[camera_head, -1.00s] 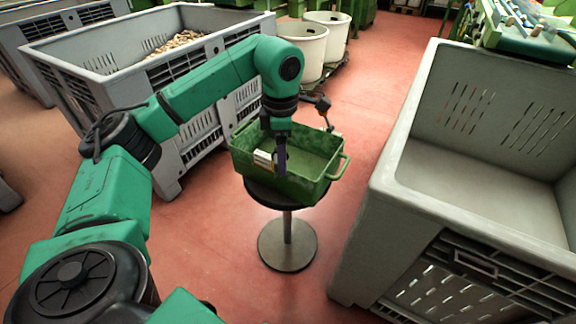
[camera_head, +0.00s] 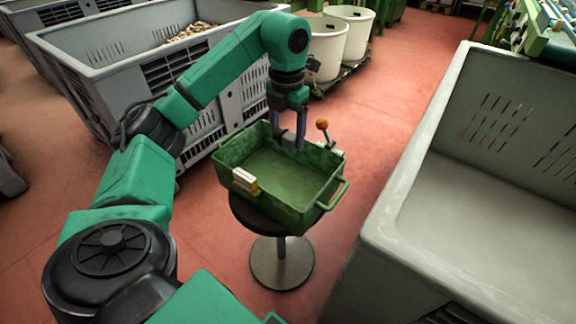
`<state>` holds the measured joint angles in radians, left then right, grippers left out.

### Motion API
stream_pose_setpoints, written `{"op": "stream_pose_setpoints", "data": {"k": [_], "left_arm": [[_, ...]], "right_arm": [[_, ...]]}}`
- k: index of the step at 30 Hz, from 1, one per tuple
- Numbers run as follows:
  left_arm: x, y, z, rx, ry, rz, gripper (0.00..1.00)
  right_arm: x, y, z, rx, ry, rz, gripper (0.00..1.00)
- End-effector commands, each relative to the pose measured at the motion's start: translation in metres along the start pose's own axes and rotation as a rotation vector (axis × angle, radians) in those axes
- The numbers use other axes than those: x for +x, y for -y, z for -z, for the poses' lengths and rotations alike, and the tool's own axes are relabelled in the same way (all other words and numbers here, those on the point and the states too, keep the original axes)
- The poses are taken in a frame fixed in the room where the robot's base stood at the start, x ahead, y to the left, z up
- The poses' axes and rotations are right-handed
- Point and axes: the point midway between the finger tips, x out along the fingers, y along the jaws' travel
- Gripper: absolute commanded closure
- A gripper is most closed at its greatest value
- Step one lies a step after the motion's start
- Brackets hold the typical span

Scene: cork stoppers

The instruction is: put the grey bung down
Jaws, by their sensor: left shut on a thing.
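My left gripper (camera_head: 288,135) hangs over the far rim of a green tray (camera_head: 325,190). It is shut on a small grey thing (camera_head: 288,140), which I take to be the grey bung. The fingers hide much of it, and I cannot tell whether it touches the tray. The tray stands on a round stool (camera_head: 265,222) with a dark seat and a metal foot. My right gripper is not in view.
A white and yellow box (camera_head: 245,181) is at the tray's near left corner. An orange ball on a stem (camera_head: 322,125) stands by the far rim. Large grey crates flank the stool, left (camera_head: 110,75) and right (camera_head: 400,225). White tubs (camera_head: 350,32) stand behind. The tray's middle looks clear.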

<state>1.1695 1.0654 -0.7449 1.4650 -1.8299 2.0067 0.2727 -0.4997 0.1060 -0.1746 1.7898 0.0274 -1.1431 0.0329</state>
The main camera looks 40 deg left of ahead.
Motion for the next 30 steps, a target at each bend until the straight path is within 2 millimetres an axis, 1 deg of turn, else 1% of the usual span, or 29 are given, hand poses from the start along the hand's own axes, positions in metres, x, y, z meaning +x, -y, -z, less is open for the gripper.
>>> {"op": "stream_pose_setpoints", "data": {"k": [1, 5, 9, 15, 18, 20, 22, 24, 26, 30], "left_arm": [[0.014, 0.001, 0.0, 0.002, -0.002, 0.001, 0.79], [0.031, 0.001, 0.0, 0.002, -0.001, 0.001, 0.79], [0.062, 0.0, 0.001, 0.001, -0.003, -0.001, 0.79], [0.109, 0.0, 0.001, 0.002, -0.004, -0.001, 0.79], [0.125, 0.0, 0.0, 0.002, -0.001, -0.001, 0.79], [0.132, 0.0, 0.0, 0.002, -0.001, -0.001, 0.79], [0.145, 0.0, 0.001, 0.002, -0.002, -0.001, 0.79], [0.159, 0.0, 0.001, 0.002, -0.003, 0.0, 0.79], [0.167, 0.0, 0.001, 0.002, -0.002, 0.0, 0.79], [0.168, 0.0, 0.0, 0.002, 0.001, 0.0, 0.79]], "right_arm": [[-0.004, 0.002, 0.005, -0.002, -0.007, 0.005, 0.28], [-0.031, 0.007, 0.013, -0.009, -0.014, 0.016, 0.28], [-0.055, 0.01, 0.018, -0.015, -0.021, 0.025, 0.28], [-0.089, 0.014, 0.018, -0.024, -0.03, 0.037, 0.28], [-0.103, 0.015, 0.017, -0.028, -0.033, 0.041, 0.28], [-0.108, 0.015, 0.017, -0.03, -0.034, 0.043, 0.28], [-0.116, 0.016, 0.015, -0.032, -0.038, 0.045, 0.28], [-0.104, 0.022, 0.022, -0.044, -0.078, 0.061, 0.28], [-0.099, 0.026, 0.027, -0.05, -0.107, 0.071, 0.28], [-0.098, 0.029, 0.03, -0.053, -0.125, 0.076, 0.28]]}}
